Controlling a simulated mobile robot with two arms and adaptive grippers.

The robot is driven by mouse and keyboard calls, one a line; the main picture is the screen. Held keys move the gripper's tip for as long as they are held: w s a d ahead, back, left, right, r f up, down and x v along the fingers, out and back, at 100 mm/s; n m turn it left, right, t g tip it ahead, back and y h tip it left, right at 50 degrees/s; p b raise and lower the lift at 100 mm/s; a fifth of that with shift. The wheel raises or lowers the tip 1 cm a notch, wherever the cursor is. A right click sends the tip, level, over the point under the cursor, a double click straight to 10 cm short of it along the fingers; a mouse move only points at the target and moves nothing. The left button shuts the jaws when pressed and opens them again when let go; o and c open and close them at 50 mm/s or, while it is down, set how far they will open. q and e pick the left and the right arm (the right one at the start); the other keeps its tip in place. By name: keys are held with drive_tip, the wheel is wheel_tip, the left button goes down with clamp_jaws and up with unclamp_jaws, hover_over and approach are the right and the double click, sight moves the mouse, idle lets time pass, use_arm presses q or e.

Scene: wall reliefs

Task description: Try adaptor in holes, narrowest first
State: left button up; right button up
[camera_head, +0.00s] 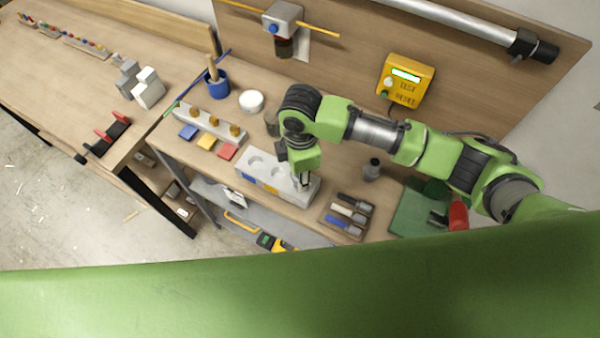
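A pale grey block (250,167) with round holes in its top sits near the front edge of the workbench. Blue and yellow patches mark its front face. My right gripper (303,183) points down over the right end of the block, at its rightmost hole. The arm and fingers hide part of that end. The fingers look close together, but whether they hold an adaptor is too small to tell. I cannot tell for certain which object is the adaptor. My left gripper is not in view.
A tray (329,228) of black, white and blue-handled pieces lies right of the block. A dark cylinder (372,169) stands behind it. A rail (195,117) with brass knobs, a blue cup (217,87) and a white round piece (251,101) are left. A yellow test box (405,80) is on the back panel.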

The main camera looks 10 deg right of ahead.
drive_tip(key=shift+f, duration=0.75)
drive_tip(key=o, duration=1.2)
drive_tip(key=shift+c, duration=0.2)
wheel_tip(320, 180, up, 12)
drive_tip(key=shift+s, duration=0.1)
